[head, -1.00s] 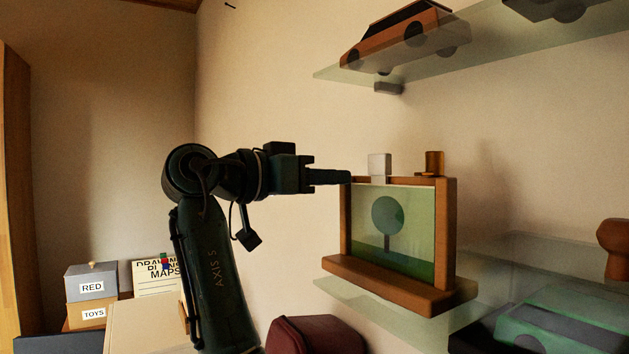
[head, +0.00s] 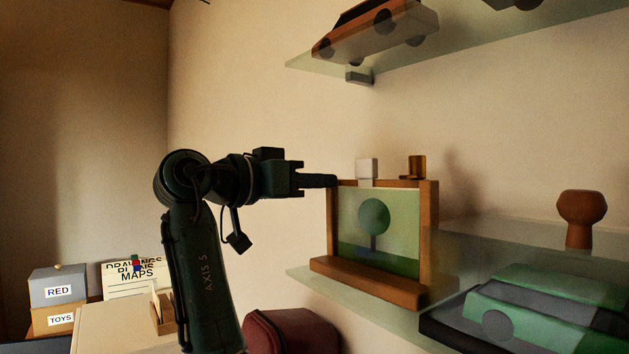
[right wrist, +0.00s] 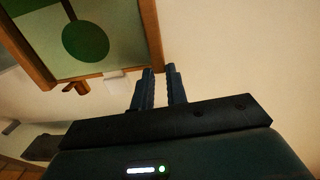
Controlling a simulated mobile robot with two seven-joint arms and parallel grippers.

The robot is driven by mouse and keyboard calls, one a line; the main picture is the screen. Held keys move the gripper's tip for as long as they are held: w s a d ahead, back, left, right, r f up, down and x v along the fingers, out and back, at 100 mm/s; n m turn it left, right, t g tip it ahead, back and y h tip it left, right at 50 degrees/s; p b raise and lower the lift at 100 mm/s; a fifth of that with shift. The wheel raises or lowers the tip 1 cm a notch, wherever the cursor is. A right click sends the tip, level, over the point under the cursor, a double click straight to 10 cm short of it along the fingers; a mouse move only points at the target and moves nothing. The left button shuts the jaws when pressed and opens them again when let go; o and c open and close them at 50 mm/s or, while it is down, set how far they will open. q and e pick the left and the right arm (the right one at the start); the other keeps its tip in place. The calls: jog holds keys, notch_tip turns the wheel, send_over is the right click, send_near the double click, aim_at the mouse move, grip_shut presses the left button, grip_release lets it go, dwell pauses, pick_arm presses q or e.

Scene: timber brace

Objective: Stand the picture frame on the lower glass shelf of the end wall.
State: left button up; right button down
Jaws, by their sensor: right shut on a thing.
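The picture frame (head: 432,230) has a brown wooden border and base ledge around a green picture of a tree. It is upright, its base over the left part of the lower glass shelf (head: 310,280); I cannot tell whether it touches the glass. My right gripper (head: 334,181) reaches in from the left and is shut on the frame's upper left corner. In the right wrist view, the fingers (right wrist: 160,88) meet the corner of the frame (right wrist: 152,42). A white block (head: 367,168) and an amber piece (head: 414,167) show at the frame's top edge. My left gripper is out of view.
On the lower shelf, right of the frame, are a green toy car (head: 550,305) and a wooden knob-shaped piece (head: 582,215). The upper glass shelf (head: 470,40) holds an orange toy car (head: 370,30). Labelled boxes (head: 58,290) and a dark red object (head: 292,330) are below.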

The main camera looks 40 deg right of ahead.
jog(key=shift+f, duration=0.25)
dwell(0.5)
jog(key=c, duration=1.3)
grip_release()
jog(key=a, duration=0.4)
jog(key=w+a+b, duration=0.1)
jog(key=a, duration=0.8)
jog(key=shift+w+a+r, duration=0.1)
jog(key=shift+w+r, duration=0.15)
